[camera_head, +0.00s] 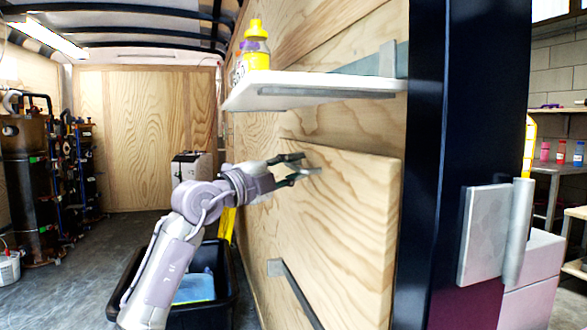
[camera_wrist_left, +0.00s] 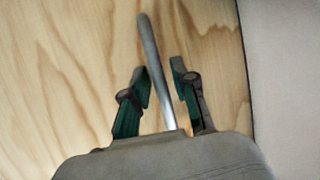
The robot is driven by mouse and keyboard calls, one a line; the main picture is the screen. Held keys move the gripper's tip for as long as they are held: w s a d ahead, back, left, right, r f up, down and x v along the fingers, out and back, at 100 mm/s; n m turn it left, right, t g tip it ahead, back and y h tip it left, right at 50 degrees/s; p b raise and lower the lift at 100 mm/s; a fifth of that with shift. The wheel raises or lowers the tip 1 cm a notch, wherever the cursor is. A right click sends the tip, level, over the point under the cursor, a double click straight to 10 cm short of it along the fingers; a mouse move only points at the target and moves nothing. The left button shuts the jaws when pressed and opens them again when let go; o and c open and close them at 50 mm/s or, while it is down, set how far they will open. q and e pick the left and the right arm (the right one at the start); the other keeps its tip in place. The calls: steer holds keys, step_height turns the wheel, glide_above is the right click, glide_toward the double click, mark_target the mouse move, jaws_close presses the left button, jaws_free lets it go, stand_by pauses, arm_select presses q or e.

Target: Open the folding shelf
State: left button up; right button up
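The folding shelf (camera_head: 350,230) is a light wooden panel that hangs folded down along the right-hand wall in the head view. Its wood grain fills much of the left wrist view (camera_wrist_left: 60,70). My left gripper (camera_head: 310,171) is at the panel's upper left part, close to its face. In the left wrist view the two fingers (camera_wrist_left: 160,75) stand apart. A thin grey metal rod (camera_wrist_left: 153,60) runs between them, with a gap visible on each side. I cannot tell what the rod is fixed to. My right gripper is not in view.
A white shelf (camera_head: 300,82) with a yellow bottle (camera_head: 256,48) on it juts out above my left gripper. A black bin (camera_head: 222,285) stands on the floor beside my left arm. A dark post (camera_head: 455,130) stands right of the panel.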

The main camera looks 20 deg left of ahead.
arm_select(q)
jaws_close()
steer(key=shift+f, duration=0.1)
